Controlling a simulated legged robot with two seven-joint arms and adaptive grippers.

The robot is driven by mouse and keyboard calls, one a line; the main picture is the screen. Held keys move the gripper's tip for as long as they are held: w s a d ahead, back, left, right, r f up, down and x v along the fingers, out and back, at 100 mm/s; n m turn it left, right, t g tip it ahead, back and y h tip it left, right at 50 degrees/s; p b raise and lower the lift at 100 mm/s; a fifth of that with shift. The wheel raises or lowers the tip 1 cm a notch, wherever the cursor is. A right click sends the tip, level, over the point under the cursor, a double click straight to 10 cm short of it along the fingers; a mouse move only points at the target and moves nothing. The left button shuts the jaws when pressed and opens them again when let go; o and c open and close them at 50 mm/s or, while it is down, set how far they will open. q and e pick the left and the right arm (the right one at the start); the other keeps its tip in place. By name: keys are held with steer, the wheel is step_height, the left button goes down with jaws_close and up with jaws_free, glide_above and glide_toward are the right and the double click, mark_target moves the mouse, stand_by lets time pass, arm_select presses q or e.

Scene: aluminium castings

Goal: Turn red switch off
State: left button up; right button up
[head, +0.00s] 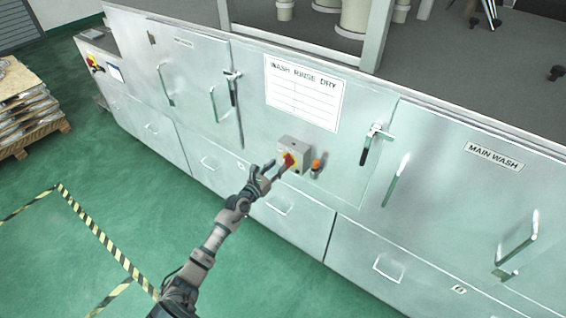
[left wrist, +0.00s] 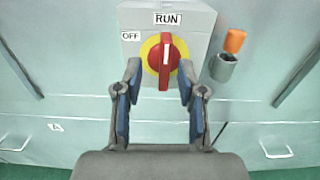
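The red switch (left wrist: 164,62) is a rotary knob on a yellow disc, on a grey box (head: 295,152) fixed to the washer front. Its handle stands upright, with the white line toward the RUN label (left wrist: 168,19). The OFF label (left wrist: 130,36) is at the upper left of the knob. My left gripper (left wrist: 158,78) is open, with one finger on each side of the knob's lower part. A gap shows between each finger and the red handle, and nothing is held. In the head view the left gripper (head: 270,170) reaches the switch (head: 288,160). My right gripper is not in view.
An orange-topped grey cylinder (left wrist: 228,62) sits close to the right of the switch box. Door handles (head: 372,145) stick out of the panels on both sides. A pallet stack (head: 25,105) stands at the far left. The green floor (head: 270,260) in front is clear.

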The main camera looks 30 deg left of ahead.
mark_target(284, 162)
arm_select(q)
steer(key=w, duration=0.3)
steer(key=shift+w+d+b, duration=0.35)
steer(key=shift+d, duration=0.05)
steer(key=shift+w+d+r, duration=0.15)
steer(key=shift+w+d, duration=0.1)
steer(key=shift+w, duration=0.05)
steer(key=shift+a, duration=0.25)
jaws_close()
